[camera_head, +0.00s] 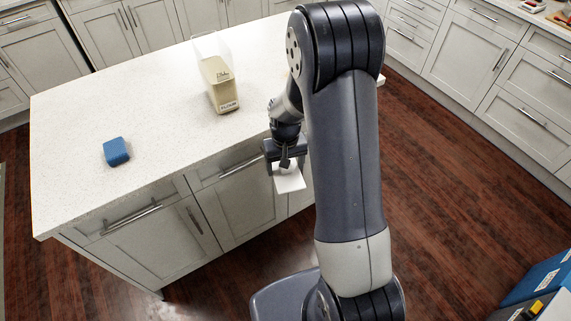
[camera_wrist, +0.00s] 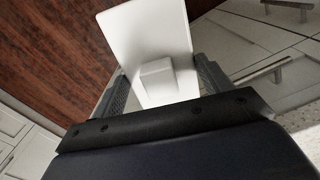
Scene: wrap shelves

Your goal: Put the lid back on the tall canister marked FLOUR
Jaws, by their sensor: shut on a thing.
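The tall clear canister (camera_head: 218,84) stands upright on the island counter, with pale flour inside and a label low on its front; the label's print is too small to read surely. No lid shows on its top. My gripper (camera_head: 285,168) is shut on a white square lid (camera_head: 289,181), out past the counter's front edge, to the right of and nearer than the canister. In the wrist view the lid (camera_wrist: 150,38) is a flat white plate with a block-shaped knob (camera_wrist: 157,76) between the two fingers (camera_wrist: 165,85). The canister is not in the wrist view.
A blue block-like object (camera_head: 116,151) lies on the counter (camera_head: 160,110) at the left. The counter between it and the canister is clear. Cabinet fronts with handles (camera_head: 240,166) drop below the counter edge near my gripper. A blue box (camera_head: 540,280) stands at the lower right.

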